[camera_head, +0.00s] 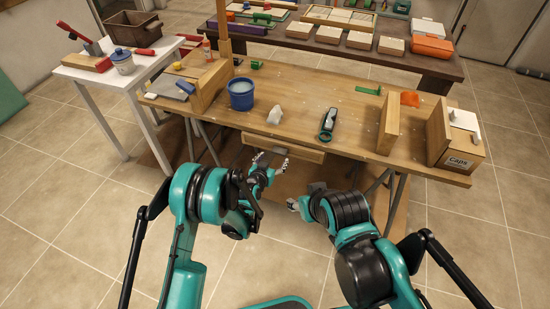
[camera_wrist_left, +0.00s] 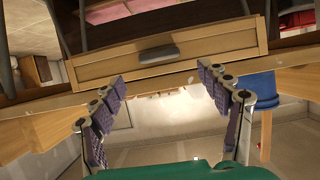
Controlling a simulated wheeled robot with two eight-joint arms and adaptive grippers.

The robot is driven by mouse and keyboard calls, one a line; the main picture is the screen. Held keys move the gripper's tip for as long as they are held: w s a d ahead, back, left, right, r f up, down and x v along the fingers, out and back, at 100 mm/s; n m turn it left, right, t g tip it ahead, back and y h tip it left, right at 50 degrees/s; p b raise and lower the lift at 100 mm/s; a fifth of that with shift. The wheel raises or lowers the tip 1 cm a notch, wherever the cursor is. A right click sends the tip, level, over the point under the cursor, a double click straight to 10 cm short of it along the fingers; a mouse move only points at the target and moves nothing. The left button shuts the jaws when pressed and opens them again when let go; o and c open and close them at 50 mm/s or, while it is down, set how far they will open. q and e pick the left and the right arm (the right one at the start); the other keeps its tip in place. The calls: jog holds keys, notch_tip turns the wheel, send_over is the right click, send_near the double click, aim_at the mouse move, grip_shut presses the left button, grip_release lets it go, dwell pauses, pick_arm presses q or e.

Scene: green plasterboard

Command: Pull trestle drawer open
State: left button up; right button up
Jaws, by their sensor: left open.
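The trestle drawer (camera_head: 285,147) is a shallow wooden drawer under the front edge of the wooden trestle table (camera_head: 300,110). Its front looks shut. In the left wrist view, which looks upside down, the drawer front (camera_wrist_left: 225,42) carries a dark grey handle (camera_wrist_left: 158,54). My left gripper (camera_head: 268,162) is just in front of the drawer and below the table edge. Its fingers (camera_wrist_left: 158,82) are spread and empty, on either side of the handle's line but apart from it.
On the table stand a blue bucket (camera_head: 241,95), a white lump (camera_head: 274,115), a black-and-green tool (camera_head: 328,124), an upright board (camera_head: 389,124) and a box marked Caps (camera_head: 456,144). A white side table (camera_head: 118,75) stands left. Trestle legs flank the drawer; tiled floor is open in front.

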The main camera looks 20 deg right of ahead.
aim_at(279, 152)
pick_arm(q)
jog(key=b+x, duration=0.1)
jog(key=x, duration=0.4)
jog(key=shift+w+d+f, duration=0.15)
jog(key=shift+w+d, duration=0.05)
jog(key=shift+w, duration=0.1)
pick_arm(e)
jog(key=shift+f, duration=0.95)
